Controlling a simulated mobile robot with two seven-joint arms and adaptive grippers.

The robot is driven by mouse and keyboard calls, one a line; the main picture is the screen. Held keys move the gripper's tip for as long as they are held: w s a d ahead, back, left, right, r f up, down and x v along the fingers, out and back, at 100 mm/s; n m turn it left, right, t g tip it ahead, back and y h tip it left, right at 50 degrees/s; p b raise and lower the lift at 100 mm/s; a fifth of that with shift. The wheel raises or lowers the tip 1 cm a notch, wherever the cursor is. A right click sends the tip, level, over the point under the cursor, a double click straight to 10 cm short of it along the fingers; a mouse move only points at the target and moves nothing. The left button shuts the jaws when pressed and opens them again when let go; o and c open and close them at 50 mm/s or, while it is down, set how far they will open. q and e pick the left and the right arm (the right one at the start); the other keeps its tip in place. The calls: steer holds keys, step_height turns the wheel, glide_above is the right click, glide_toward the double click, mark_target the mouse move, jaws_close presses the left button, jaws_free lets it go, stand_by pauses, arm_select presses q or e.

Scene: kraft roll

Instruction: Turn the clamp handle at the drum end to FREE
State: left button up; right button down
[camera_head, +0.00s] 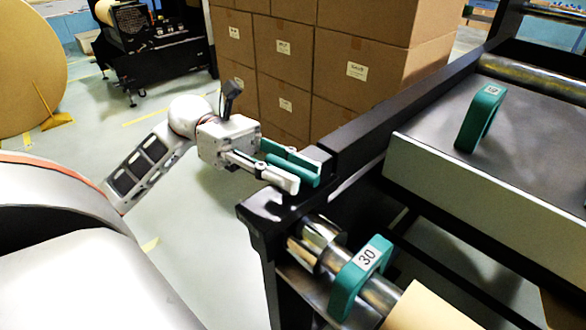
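A teal bar (302,174), probably the clamp handle, lies at the near-left end of the black machine frame (375,128). My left gripper (301,171) reaches it from the left. Its two pale fingers lie one on each side of the bar, spread apart. I cannot tell whether they press on it. The fingers partly hide the bar, and no FREE marking can be read. My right gripper is not in view.
A teal collar marked 30 (362,280) sits on a metal shaft beside a kraft roll (428,308). Another teal numbered piece (481,118) stands on the grey plate at right. Stacked cartons (285,60) stand behind my arm. Open floor lies left of the frame.

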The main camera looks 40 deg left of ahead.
arm_select(q)
steer(key=s+a, duration=0.1)
steer(key=a, duration=1.1)
stand_by(0.5)
